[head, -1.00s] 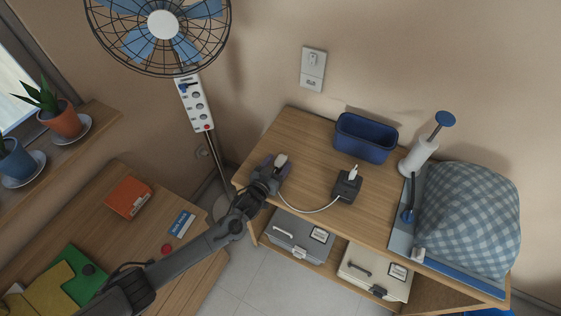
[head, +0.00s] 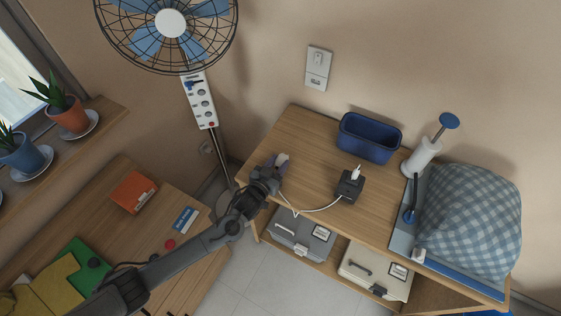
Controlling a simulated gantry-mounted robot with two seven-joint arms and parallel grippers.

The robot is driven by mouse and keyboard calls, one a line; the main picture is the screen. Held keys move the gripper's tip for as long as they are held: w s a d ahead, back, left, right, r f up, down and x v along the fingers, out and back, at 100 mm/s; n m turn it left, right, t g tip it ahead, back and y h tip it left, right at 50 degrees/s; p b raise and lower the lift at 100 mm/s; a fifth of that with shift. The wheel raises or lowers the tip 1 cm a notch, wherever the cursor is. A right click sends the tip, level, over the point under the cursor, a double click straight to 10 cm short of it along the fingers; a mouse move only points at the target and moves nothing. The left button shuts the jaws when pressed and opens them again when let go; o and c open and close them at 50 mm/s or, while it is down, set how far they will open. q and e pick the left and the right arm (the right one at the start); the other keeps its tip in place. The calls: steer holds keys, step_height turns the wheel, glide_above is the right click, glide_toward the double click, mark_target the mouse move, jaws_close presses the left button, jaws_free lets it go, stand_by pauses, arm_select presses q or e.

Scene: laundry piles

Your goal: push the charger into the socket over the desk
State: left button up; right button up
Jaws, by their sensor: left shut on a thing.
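My left gripper (head: 277,164) is over the left part of the wooden desk. It is shut on a small pale piece, which I take to be the charger (head: 284,157); the fingers hide much of it. A white cable runs from near the gripper to a black block (head: 348,187) on the desk, which has a white piece standing up on it. A white wall plate with a socket (head: 318,68) is on the wall above the desk, behind and right of the gripper and well apart from it. My right gripper is not in view.
The desk's back left is clear.

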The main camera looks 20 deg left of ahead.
arm_select(q)
steer(key=s+a+r+p, duration=0.2)
steer(key=s+r, duration=0.3)
steer(key=s, duration=0.6)
steer(key=shift+w+d+f+b, duration=0.3)
steer(key=shift+w+f+b, duration=0.6)
steer(key=shift+w, duration=0.6)
steer(key=shift+w+d+f+b, duration=0.25)
steer(key=shift+w+f+b, duration=0.4)
steer(key=shift+w+b, duration=0.6)
steer(key=shift+w+d+f+b, duration=0.3)
steer(key=shift+w+f+b, duration=0.5)
steer(key=shift+w, duration=0.9)
steer(key=shift+w+d+f+b, duration=0.1)
steer(key=shift+w+f+b, duration=0.2)
steer(key=shift+w, duration=0.35)
steer(key=o, duration=0.3)
jaws_close()
steer(key=shift+r, duration=0.15)
